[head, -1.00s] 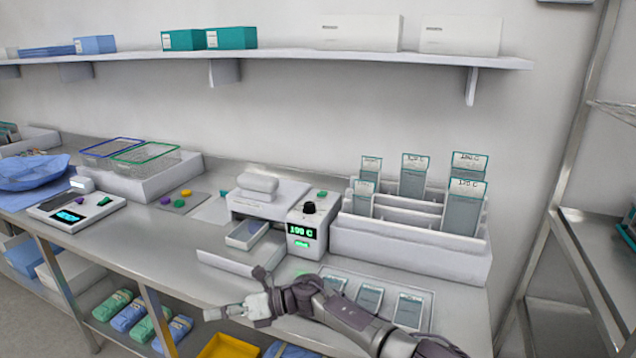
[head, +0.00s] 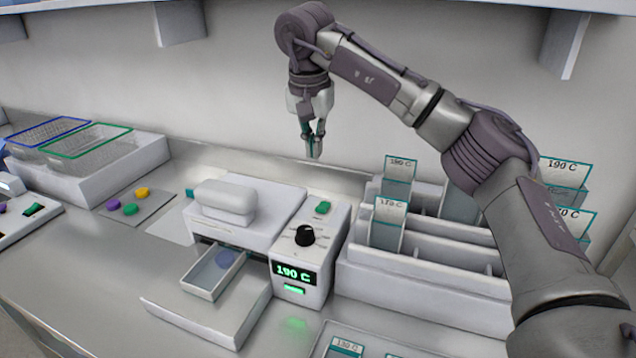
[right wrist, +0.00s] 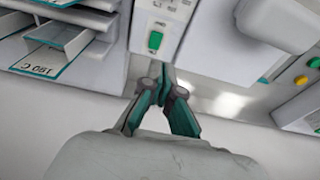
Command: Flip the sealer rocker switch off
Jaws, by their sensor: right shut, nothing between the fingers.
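The sealer (head: 250,215) is a white machine on the bench, with a control box on its right showing a lit green "190 C" display (head: 295,273) and a black knob (head: 305,235). Its green rocker switch (head: 323,207) is on the top of the control box, behind the knob; it also shows in the right wrist view (right wrist: 155,41). My right gripper (head: 314,155) points down, shut and empty, above and behind the switch in the head view. In the right wrist view the fingertips (right wrist: 163,80) are close below the switch; I cannot tell whether they touch. My left gripper is out of view.
A white rack (head: 420,275) with labelled pouches stands right of the sealer, partly behind my right arm. An open drawer tray (head: 213,275) holds a blue disc. Wire baskets (head: 85,140) and coloured discs (head: 130,207) are at the left. A shelf runs overhead.

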